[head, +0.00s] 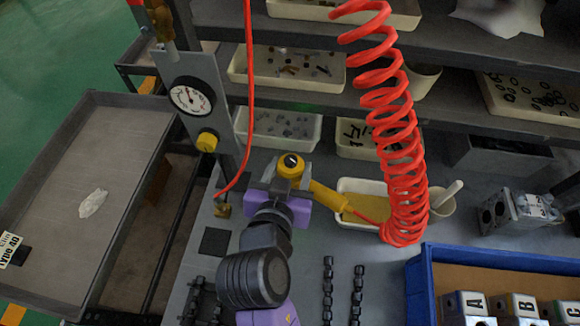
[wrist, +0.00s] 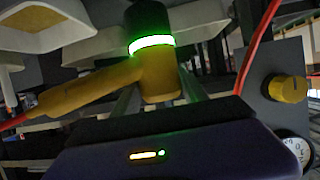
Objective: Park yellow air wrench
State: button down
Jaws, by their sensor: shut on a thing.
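The yellow air wrench (head: 328,199) is held in my gripper (head: 291,176) above the grey bench, at mid-picture in the head view. Its round yellow head shows over the purple gripper body, and its handle points right and down to the red coiled hose. In the wrist view the wrench (wrist: 158,78) has a dark top and a glowing green ring, with its handle stretching left. My gripper's fingers (wrist: 160,98) are shut on the wrench body; their tips are partly hidden behind it.
The red coiled hose (head: 398,140) hangs at the right. A gauge panel (head: 195,85) with a yellow knob stands behind. A blue crate (head: 418,290) holds lettered blocks; several bins (head: 262,150) line the shelves.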

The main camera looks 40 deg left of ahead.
jog(key=shift+f+b, duration=1.15)
jog(key=shift+f, duration=0.2)
dwell(0.3)
jog(key=c, duration=0.7)
grip_release()
jog(key=shift+c, duration=0.2)
jog(key=shift+o, duration=1.1)
jog(key=shift+f, duration=0.35)
jog(key=v, duration=0.8)
jog(key=shift+b, duration=0.45)
jog(key=shift+w+r, duration=0.1)
